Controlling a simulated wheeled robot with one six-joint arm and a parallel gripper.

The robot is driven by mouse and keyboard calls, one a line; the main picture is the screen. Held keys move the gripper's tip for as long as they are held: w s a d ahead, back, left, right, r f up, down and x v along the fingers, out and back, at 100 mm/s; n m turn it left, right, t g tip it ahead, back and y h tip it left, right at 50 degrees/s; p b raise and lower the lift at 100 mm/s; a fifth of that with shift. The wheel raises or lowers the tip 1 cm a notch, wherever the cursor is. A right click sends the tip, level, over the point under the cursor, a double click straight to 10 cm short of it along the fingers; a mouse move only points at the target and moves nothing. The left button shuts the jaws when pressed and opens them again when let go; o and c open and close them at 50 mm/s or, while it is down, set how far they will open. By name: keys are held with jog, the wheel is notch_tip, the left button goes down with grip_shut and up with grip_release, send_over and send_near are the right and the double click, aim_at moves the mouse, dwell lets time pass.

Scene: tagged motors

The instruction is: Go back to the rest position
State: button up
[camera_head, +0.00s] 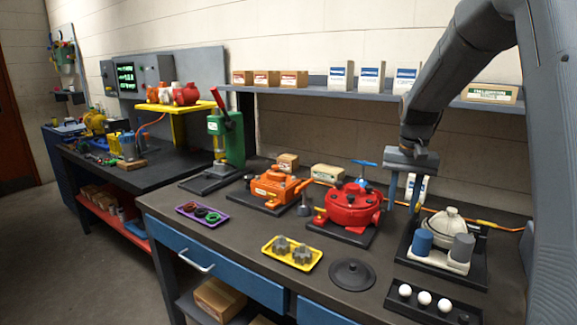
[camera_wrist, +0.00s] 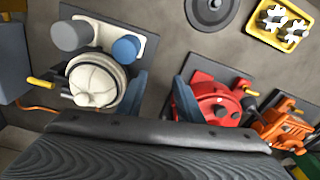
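My gripper (camera_head: 403,192) hangs from my grey arm at the right of the head view, above the back of the workbench. Its two blue fingers point down and stand apart, with nothing seen between them. In the wrist view, my gripper (camera_wrist: 160,92) shows bare grey bench between its fingers. The red round motor (camera_head: 350,207) is to its left, and the white-domed motor (camera_head: 441,230) with blue and grey cylinders is to its right. The red motor (camera_wrist: 216,106) and the white-domed motor (camera_wrist: 96,80) also show in the wrist view, partly behind the fingers.
An orange motor (camera_head: 276,187), a purple tray (camera_head: 201,214), a yellow tray (camera_head: 291,252) with gears, a dark disc (camera_head: 352,275) and a black tray (camera_head: 432,308) with white balls lie on the bench. A shelf (camera_head: 330,94) with boxes runs along the wall behind my arm.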

jog(key=s+a+f+n, duration=0.1)
jog(key=s+a+f, duration=0.2)
jog(key=s, duration=0.5)
jog(key=s+a+f+n, duration=0.2)
jog(key=s+a+f, duration=0.2)
jog(key=s, duration=0.5)
jog(key=s+a+f+n, duration=0.1)
jog(key=s+a+f, duration=0.2)
jog(key=s, duration=0.6)
jog(key=shift+a+f+n, duration=0.3)
jog(key=shift+a, duration=0.8)
jog(key=shift+a, duration=0.1)
